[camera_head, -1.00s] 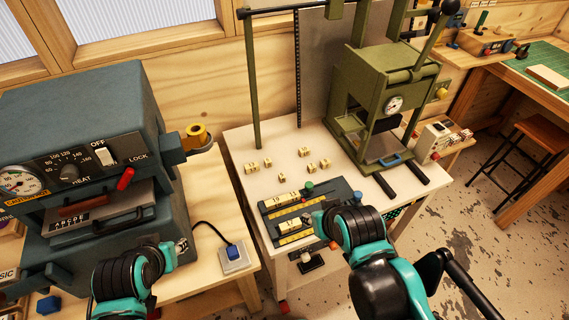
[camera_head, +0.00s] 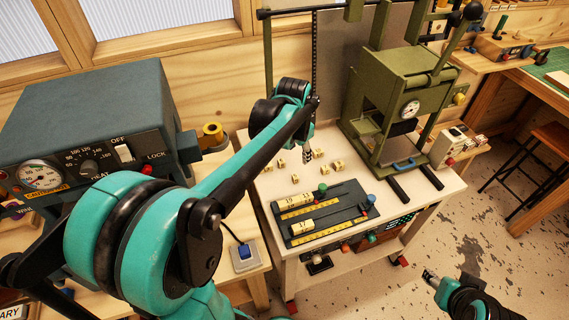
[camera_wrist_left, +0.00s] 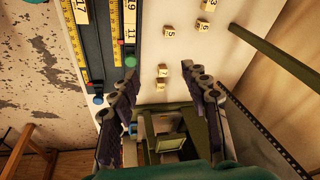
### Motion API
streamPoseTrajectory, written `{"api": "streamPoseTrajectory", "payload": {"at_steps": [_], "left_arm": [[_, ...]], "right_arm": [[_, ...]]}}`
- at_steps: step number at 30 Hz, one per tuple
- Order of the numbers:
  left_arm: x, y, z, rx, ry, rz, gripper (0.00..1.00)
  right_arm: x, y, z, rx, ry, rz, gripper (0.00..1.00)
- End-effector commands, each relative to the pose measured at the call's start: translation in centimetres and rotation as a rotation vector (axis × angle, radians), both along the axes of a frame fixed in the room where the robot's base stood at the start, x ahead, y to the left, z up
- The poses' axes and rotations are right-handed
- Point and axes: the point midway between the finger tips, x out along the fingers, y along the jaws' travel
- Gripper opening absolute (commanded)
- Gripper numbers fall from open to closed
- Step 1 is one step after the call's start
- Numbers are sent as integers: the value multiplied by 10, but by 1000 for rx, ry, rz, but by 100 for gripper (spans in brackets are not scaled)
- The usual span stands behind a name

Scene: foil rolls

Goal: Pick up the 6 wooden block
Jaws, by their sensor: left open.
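Several small pale wooden number blocks stand on the white table. In the left wrist view one block (camera_wrist_left: 202,25) near the top right seems to read 6, though the digit is small. A 5 block (camera_wrist_left: 168,32) and a 3 block (camera_wrist_left: 209,4) are near it. In the head view it seems to be the block (camera_head: 280,163) left of my gripper; its digit is not legible there. My left gripper (camera_wrist_left: 165,78) is open and empty above the table, with two blocks (camera_wrist_left: 162,71) in view between its fingers. My right gripper (camera_head: 446,281) is low at the right, away from the table.
A dark jig (camera_head: 325,212) with yellow rulers and number blocks lies at the table's front. A green press (camera_head: 402,100) stands at the back right, and its thin upright post (camera_wrist_left: 285,65) shows beside the gripper. A blue-grey heater (camera_head: 95,125) is at left.

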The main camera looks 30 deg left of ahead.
Motion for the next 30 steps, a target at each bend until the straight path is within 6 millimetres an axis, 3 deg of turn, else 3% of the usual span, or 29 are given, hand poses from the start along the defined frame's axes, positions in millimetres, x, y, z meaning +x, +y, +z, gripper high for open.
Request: {"api": "streamPoseTrajectory", "payload": {"at_steps": [1, 3, 10, 15, 18, 30], "left_arm": [[21, 16, -10, 7, 33, -27, 47], [43, 34, -26, 14, 81, -77, 47], [93, 92, -93, 12, 216, -228, 47], [106, 117, -130, -1, 270, -299, 47], [109, 123, -141, -6, 284, -319, 47], [110, 123, -184, -6, 288, -326, 47]], "right_arm": [[0, 0, 1, 0, 0, 0, 48], [0, 0, 1, 0, 0, 0, 48], [0, 0, 2, 0, 0, 0, 48], [0, 0, 3, 0, 0, 0, 48], [0, 0, 2, 0, 0, 0, 48], [0, 0, -12, 0, 0, 0, 48]]}}
